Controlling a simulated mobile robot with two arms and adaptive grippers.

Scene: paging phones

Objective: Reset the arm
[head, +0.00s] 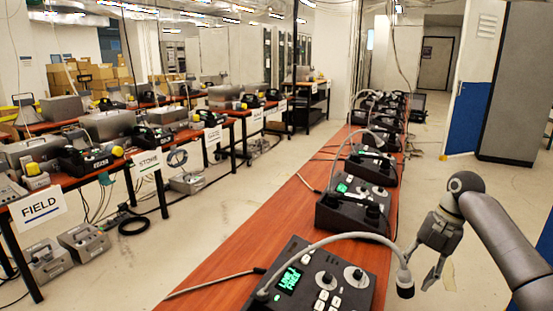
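My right gripper (420,268) hangs at the end of my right arm (500,232), which comes in from the right edge. It points down, just past the right edge of the long brown table (239,262). My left gripper is not in view.
Several more paging phones (352,209) line the table toward the back. At left, brown benches (97,173) hold grey boxes and phones, with signs reading FIELD (38,206) and STORE (146,162). Bare floor lies right of the table, up to a grey cabinet (515,80).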

